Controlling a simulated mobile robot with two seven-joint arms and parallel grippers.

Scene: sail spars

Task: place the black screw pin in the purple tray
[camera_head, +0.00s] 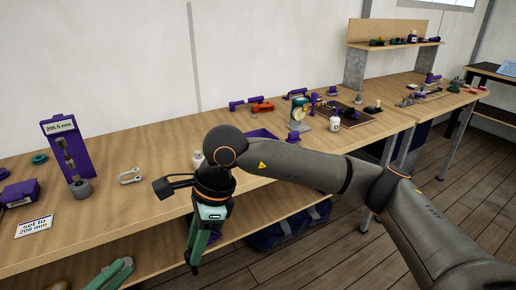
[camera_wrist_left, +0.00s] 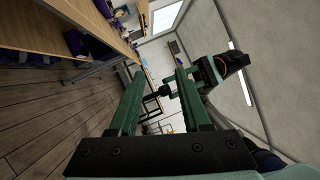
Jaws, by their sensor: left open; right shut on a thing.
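My right gripper (camera_head: 195,266) points down in front of the bench edge in the head view, its green fingers shut. In the left wrist view, a small black piece, apparently the black screw pin (camera_wrist_left: 156,93), sits at the tips of the right gripper (camera_wrist_left: 172,92). My left gripper (camera_head: 122,268) is low at the bottom left of the head view. Its green fingers are spread in the left wrist view (camera_wrist_left: 160,76), and the pin appears between them in the picture; contact cannot be told. A purple tray (camera_head: 262,134) lies on the bench, partly hidden behind my right arm.
A metal shackle (camera_head: 130,177) lies on the bench, left of my right gripper. A purple stand (camera_head: 68,150) with a grey fitting and a purple block (camera_head: 20,193) are at the left. Several tools and a white cup (camera_head: 335,123) stand beyond my right arm.

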